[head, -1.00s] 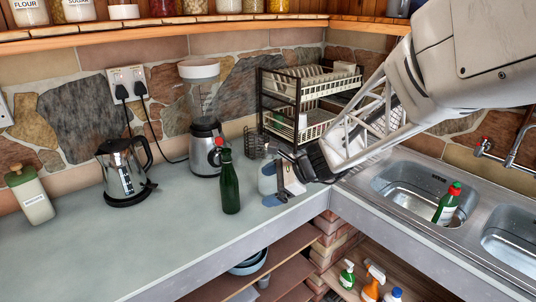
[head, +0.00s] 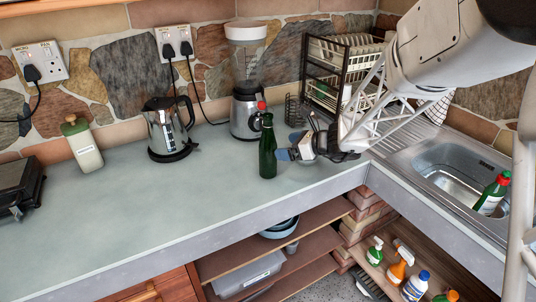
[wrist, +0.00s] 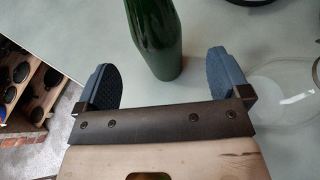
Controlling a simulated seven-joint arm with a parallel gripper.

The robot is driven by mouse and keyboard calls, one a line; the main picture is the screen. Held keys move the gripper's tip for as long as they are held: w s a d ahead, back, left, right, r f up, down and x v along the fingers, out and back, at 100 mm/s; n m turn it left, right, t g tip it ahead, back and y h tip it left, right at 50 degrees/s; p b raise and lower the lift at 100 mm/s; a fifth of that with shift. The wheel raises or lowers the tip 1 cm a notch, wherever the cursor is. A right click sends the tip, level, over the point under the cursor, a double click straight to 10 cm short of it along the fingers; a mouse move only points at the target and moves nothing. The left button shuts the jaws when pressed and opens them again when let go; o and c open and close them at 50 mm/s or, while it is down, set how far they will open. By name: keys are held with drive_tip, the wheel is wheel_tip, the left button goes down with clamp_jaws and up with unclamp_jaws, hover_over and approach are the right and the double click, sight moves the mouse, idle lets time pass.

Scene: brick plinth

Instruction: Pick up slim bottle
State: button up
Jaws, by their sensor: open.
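A kettle (head: 168,130) and a blender (head: 245,112) stand behind the bottle. A clear glass item (wrist: 290,92) is close to the right finger. A dish rack (head: 338,75) and sink (head: 455,172) are to the right.

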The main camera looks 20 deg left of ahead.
sight(274, 137)
drive_tip(key=shift+x, duration=1.25)
drive_tip(key=shift+x, duration=2.6)
drive_tip(key=shift+s+r, duration=0.1)
drive_tip(key=shift+s, duration=0.05)
drive_tip(key=c, duration=1.3)
drive_tip(key=shift+r, duration=0.4)
drive_tip(key=shift+r, duration=1.45)
drive_tip(key=s+d, duration=0.3)
drive_tip(key=s, duration=0.4)
drive_tip(key=s+d+r, duration=0.1)
drive_tip(key=s+d, duration=0.3)
drive_tip(key=s, duration=0.2)
drive_tip(key=shift+s+d+r, duration=0.15)
drive_tip(key=shift+s+d, duration=0.15)
drive_tip(key=shift+s, duration=0.1)
